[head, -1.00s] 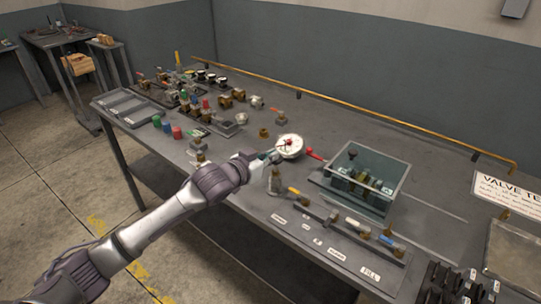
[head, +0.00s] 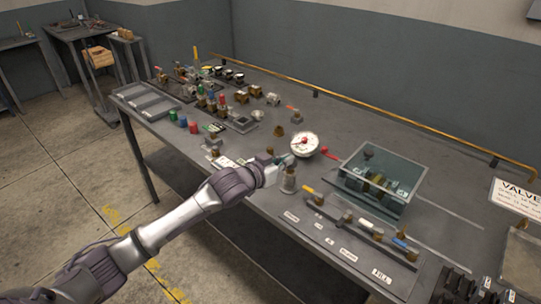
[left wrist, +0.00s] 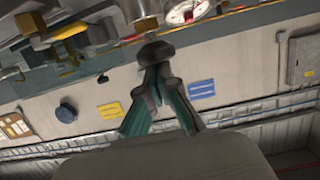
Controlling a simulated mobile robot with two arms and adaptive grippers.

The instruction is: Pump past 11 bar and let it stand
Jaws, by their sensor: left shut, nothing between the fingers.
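A round white dial gauge (head: 304,145) stands on the workbench; its reading is too small to tell. A red-tipped lever (head: 331,152) shows just right of it. My left gripper (head: 283,160) is at the gauge's lower left, shut and empty. In the left wrist view, the closed fingers (left wrist: 160,74) are at a dark rounded knob (left wrist: 156,52); I cannot tell if they touch it. Part of the gauge (left wrist: 187,12) shows at the top there. A clear-walled box (head: 405,198) holds brass fittings. A rail of valves carries yellow (head: 309,190) and blue (head: 399,241) handles. My right gripper is out of view.
A small metal bottle-like part (head: 288,182) stands close beside my gripper. Coloured cylinders (head: 182,121), brass fittings and trays (head: 150,104) fill the bench's left. A copper pipe (head: 400,129) runs along the back. A "FILL" label (head: 382,274) lies at the front edge.

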